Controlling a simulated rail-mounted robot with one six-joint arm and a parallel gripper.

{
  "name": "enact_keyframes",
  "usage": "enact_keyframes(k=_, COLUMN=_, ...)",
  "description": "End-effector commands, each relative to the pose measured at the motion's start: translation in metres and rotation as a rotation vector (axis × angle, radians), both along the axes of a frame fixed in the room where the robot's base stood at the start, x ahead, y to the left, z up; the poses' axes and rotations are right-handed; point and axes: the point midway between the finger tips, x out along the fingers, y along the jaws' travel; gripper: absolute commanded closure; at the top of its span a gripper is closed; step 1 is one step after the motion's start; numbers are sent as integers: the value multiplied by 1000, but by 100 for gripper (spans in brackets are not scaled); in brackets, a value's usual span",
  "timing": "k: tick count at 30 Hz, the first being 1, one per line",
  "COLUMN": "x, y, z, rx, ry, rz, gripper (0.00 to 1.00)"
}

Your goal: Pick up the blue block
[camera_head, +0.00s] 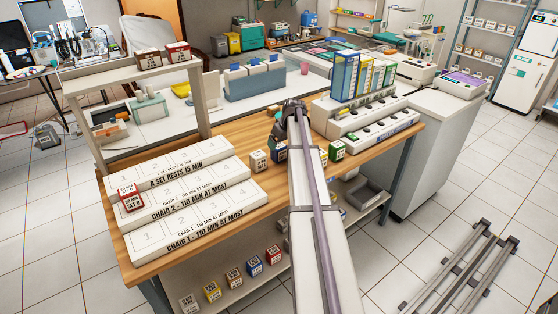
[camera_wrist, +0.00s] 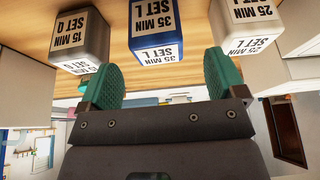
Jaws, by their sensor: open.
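The blue block (camera_wrist: 157,30), marked 35 MIN SET L, stands on the wooden table top, upside down in the wrist view. My gripper (camera_wrist: 161,76) is open, its two teal pads apart, with the blue block just beyond them, lined up with the gap. Nothing is between the pads. Another blue block (camera_head: 255,266) sits on the lower shelf.
A grey block (camera_wrist: 80,36) and a beige block (camera_wrist: 253,22) flank the blue one closely. A green block (camera_head: 337,150) stands to the right. White stepped trays (camera_head: 190,195) fill the table's left; a rack with folders (camera_head: 365,115) stands behind right.

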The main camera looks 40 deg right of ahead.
Motion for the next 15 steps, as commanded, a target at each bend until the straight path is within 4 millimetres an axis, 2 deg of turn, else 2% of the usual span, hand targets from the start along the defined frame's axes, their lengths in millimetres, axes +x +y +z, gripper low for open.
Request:
enact_keyframes(k=3, x=2, y=0, z=-6, rx=0, ry=0, rz=0, gripper=11)
enact_keyframes(k=10, x=20, y=-2, z=-48, rx=0, ry=0, rz=0, gripper=11)
enact_keyframes(k=15, x=22, y=-1, z=-45, rx=0, ry=0, rz=-1, gripper=11)
